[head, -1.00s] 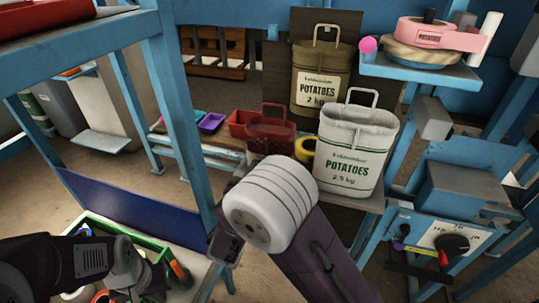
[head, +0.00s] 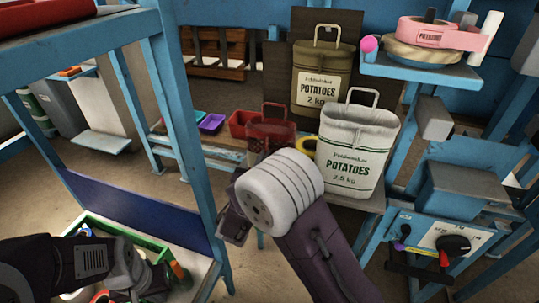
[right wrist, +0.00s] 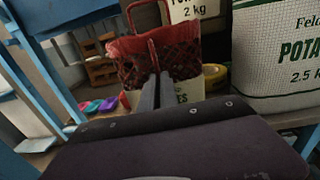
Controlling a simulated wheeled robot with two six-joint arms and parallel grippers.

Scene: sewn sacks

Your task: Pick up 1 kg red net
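The red net bag (head: 270,130), with a mesh upper part and a carrying handle, stands upright on a low shelf. In the right wrist view the red net (right wrist: 185,55) is straight ahead, with a pale label low on its front. My right gripper's grey fingers (right wrist: 156,92) lie close together in front of it, beside a red handle strap. I cannot tell whether the strap is between them. In the head view my right wrist hides the fingertips. My left gripper (head: 140,280) is low at left over a green-edged crate; its fingertips are unclear.
A white 2.5 kg potato sack (head: 352,150) stands close right of the net, and an olive 2 kg sack (head: 322,80) behind it. A yellow roll (head: 306,146) lies between. Small coloured bins (head: 211,122) are at left. A blue frame post (head: 185,130) stands left of my right arm.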

